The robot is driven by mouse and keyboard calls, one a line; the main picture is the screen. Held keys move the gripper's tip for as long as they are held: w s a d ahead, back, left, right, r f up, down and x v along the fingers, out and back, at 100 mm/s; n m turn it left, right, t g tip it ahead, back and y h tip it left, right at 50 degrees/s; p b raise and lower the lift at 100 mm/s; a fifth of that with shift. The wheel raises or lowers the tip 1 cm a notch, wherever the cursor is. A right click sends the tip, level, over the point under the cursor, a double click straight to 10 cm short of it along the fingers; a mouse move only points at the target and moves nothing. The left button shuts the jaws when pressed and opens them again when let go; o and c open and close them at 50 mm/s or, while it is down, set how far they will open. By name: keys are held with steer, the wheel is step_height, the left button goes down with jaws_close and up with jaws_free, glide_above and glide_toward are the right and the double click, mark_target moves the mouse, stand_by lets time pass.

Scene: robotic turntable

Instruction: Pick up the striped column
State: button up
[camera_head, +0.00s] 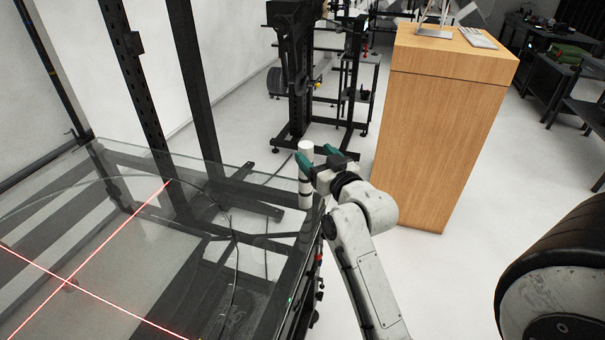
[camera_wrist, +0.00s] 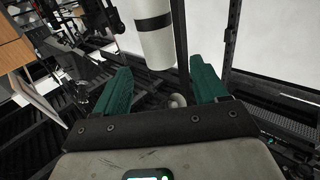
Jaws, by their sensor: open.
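The striped column (camera_head: 305,186) is a slim white cylinder with dark bands. It stands upright at the right corner of the glass table (camera_head: 120,200). In the wrist view the column (camera_wrist: 157,45) shows at top centre, white with a black band, its upper part cut off by the frame edge. My gripper (camera_head: 318,154) is at the height of the column's upper part, with its green fingers on either side of it in the head view. In the wrist view the gripper (camera_wrist: 162,85) has its fingers spread apart, and the column appears beyond and between them. I cannot tell whether a finger touches it.
Red laser lines (camera_head: 70,283) cross the glass. A tall wooden cabinet (camera_head: 435,130) stands right of my arm, with a laptop stand on top. A black equipment stand (camera_head: 295,75) is behind the table. White floor lies between the stand and the cabinet.

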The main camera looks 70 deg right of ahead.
mark_target(302, 145)
steer(key=shift+f+p+x, duration=0.2)
steer(key=shift+p+x, duration=0.2)
steer(key=shift+x, duration=1.4)
steer(key=shift+f+p+x, duration=0.15)
steer(key=shift+p+x, duration=0.2)
steer(key=shift+x, duration=1.4)
jaws_close()
